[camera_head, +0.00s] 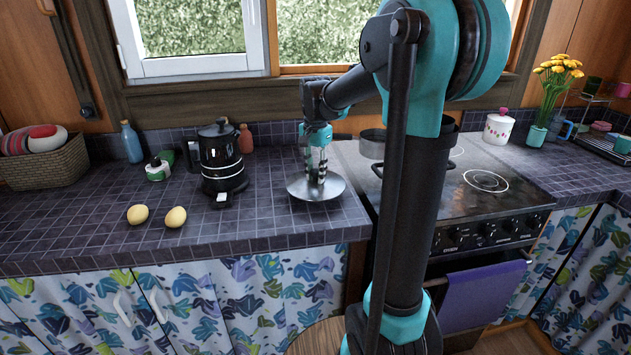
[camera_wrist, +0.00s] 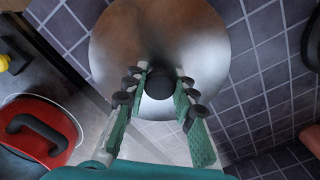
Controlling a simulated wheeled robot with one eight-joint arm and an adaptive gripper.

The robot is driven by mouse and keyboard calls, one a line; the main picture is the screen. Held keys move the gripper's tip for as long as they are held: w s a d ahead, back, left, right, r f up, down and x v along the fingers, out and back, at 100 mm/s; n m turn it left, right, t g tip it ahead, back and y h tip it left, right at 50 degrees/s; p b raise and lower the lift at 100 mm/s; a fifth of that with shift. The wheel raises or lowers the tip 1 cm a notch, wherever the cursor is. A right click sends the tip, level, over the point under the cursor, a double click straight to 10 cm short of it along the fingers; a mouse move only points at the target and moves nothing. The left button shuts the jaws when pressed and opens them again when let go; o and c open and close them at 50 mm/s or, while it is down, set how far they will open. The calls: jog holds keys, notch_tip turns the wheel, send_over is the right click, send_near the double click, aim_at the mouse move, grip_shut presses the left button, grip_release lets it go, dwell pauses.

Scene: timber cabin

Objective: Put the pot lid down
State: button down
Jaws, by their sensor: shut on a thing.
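The pot lid (camera_head: 316,189) is a round, shiny metal disc with a dark knob (camera_wrist: 160,83). It is level over the tiled counter, left of the stove, in the head view. The lid also fills the upper middle of the wrist view (camera_wrist: 130,40). My gripper (camera_head: 318,178) points down from above, its fingers shut on the knob; they also show on both sides of the knob in the wrist view (camera_wrist: 160,76). I cannot tell whether the lid's underside touches the counter.
A black kettle (camera_head: 221,155) stands left of the lid, with two yellow egg-shaped things (camera_head: 175,217) further left.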

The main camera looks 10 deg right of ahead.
aim_at(316, 171)
jog(key=shift+f, duration=1.4)
jog(key=shift+f, duration=0.1)
jog(key=c, duration=1.2)
grip_release()
notch_tip(316, 171, up, 12)
jog(key=shift+r, duration=0.15)
